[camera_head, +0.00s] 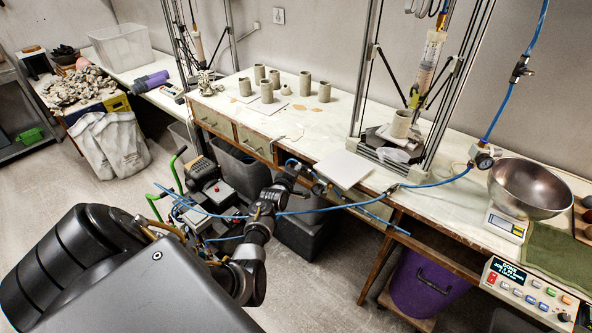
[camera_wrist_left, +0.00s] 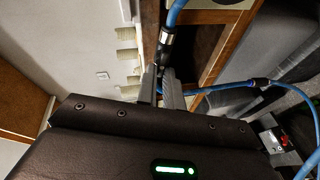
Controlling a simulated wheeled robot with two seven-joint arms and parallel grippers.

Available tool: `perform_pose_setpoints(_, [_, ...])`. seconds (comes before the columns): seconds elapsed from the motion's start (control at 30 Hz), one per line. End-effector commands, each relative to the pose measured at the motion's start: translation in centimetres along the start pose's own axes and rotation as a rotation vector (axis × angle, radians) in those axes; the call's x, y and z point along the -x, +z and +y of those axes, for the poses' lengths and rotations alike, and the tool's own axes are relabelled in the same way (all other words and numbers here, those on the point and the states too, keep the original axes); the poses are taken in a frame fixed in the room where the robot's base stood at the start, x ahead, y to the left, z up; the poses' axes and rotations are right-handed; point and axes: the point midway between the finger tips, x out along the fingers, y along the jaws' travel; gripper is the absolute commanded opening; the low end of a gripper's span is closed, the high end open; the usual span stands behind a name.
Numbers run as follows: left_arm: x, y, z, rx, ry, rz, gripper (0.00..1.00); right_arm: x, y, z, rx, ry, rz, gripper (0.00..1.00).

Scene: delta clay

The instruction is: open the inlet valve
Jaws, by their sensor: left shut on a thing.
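My left gripper (camera_head: 312,183) reaches to the front edge of the long bench, and its fingers also show in the left wrist view (camera_wrist_left: 160,76). They are shut on a small metal valve fitting (camera_wrist_left: 165,38) in line with a blue air hose (camera_wrist_left: 176,12). The fingers partly hide the fitting, so I cannot tell how its handle is turned. The blue hose (camera_head: 440,182) runs on along the bench to a pressure gauge (camera_head: 484,160). Another inline valve (camera_head: 521,68) hangs on the hose at the upper right. My right gripper is not in view.
A white board (camera_head: 343,168) lies on the bench just beyond the gripper. A steel bowl (camera_head: 530,187) stands on a scale (camera_head: 506,226) at right. A control box (camera_head: 530,290) is at lower right. Clay cups (camera_head: 305,83) stand further back. Bins and a compressor (camera_head: 215,195) are below.

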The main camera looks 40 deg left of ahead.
Motion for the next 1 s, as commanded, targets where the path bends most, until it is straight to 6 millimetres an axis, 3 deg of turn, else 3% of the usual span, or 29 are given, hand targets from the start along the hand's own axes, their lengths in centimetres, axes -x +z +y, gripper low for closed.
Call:
perform_pose_setpoints(0.57, [-0.02,-0.08,0.02,0.025,-0.006,0.001,0.00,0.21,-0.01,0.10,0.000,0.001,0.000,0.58])
perform_pose_setpoints(0.6, [-0.02,-0.08,0.02,0.025,-0.006,0.001,0.14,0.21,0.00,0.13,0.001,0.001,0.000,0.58])
perform_pose_setpoints(0.73, [-0.01,-0.07,0.01,0.025,-0.006,0.001,0.30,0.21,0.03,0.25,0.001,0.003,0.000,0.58])
perform_pose_setpoints(1.0, [0.03,-0.04,-0.01,0.024,-0.006,0.000,0.30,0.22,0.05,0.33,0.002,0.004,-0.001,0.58])
